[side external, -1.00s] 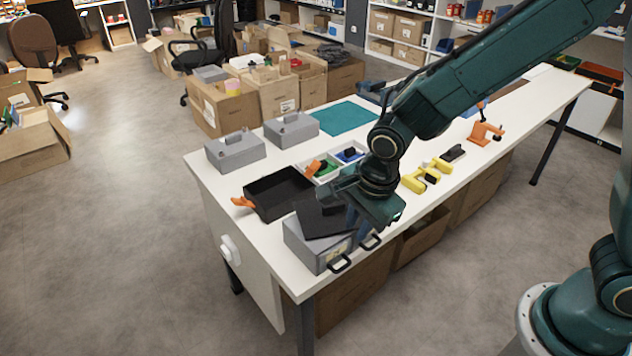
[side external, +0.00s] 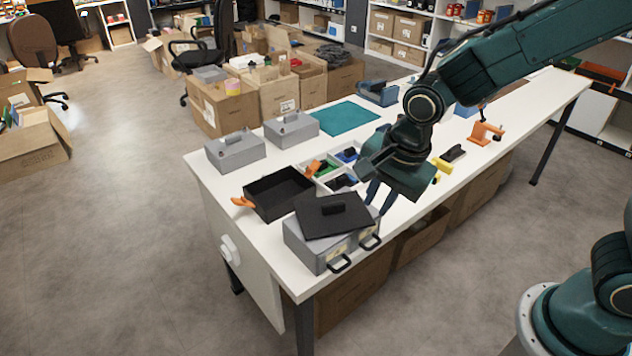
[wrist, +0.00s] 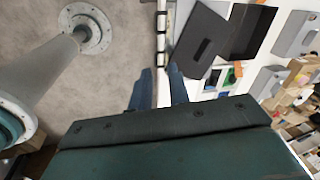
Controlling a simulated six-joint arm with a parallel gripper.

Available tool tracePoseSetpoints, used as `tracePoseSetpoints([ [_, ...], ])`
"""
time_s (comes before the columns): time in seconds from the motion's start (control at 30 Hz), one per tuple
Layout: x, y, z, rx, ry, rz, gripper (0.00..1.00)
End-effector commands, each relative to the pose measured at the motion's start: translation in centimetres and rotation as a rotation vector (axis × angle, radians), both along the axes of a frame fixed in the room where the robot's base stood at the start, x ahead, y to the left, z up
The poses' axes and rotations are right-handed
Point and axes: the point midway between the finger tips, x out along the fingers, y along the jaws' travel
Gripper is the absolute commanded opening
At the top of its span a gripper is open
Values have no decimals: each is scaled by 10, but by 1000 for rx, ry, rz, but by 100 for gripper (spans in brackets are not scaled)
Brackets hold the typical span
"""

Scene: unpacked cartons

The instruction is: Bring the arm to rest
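My gripper (side external: 379,197) is above the white table's near side, right of a grey box (side external: 308,250) with black handles. It also shows in the wrist view (wrist: 160,73). Its two fingers are apart, with nothing held between them. A flat black lid (side external: 350,222) with a raised grip lies askew on the grey box. The lid also shows in the wrist view (wrist: 190,50), beyond the fingertips, and the gripper is clear of it.
On the table (side external: 235,190) are a black tray (side external: 279,195), two grey lidded boxes (side external: 236,152) and (side external: 291,130), a teal mat (side external: 345,118), small bins (side external: 328,168) and an orange clamp (side external: 484,133). Yellow items (side external: 443,165) are partly hidden behind my gripper. Open cartons (side external: 222,103) stand behind.

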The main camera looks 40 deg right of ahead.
Motion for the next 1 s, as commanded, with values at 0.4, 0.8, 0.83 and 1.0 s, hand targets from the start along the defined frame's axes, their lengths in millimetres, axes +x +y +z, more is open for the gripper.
tracePoseSetpoints([
  [0.4,-45,-51,71,-111,-101,435,18],
  [0.8,-104,-87,112,-284,-185,851,18],
  [0.83,-109,-90,114,-299,-191,883,18],
  [1.0,-135,-100,123,-388,-214,1048,18],
])
